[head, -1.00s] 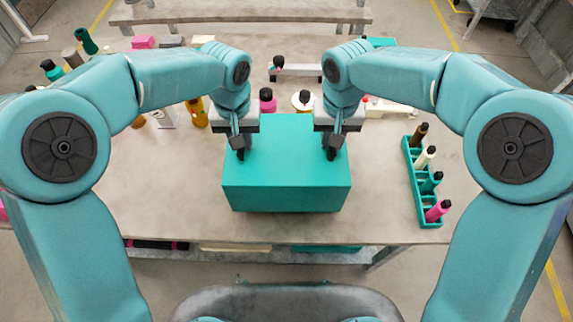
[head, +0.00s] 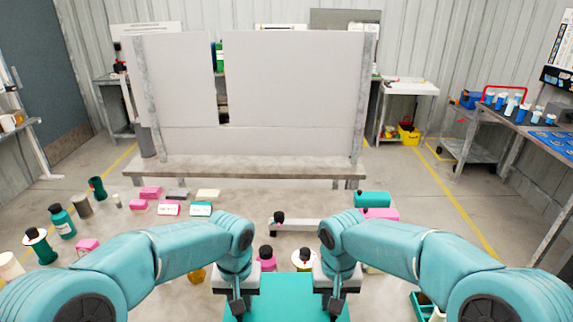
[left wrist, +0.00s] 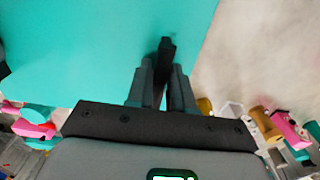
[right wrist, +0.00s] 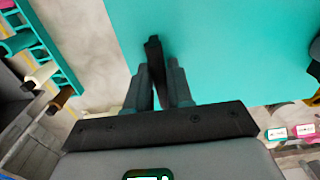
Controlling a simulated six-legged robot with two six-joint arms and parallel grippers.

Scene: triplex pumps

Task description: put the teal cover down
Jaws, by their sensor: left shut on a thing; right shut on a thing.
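The teal cover (head: 286,298) is a plain box shape at the bottom middle of the head view, cut off by the frame's edge. My left gripper (head: 238,306) is shut at its left side, and my right gripper (head: 335,306) is shut at its right side. In the left wrist view, the fingers (left wrist: 163,80) close on a dark upright piece against the cover (left wrist: 90,45). The right wrist view shows the same grip (right wrist: 155,80) at the cover (right wrist: 235,50). Whether its underside touches the table is hidden.
A pink-and-black bottle (head: 266,260) and a white round part (head: 304,258) stand just beyond the cover. A teal rack (head: 420,305) is at the right. Bottles and pink blocks (head: 150,192) crowd the left. A grey panel (head: 290,90) stands behind.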

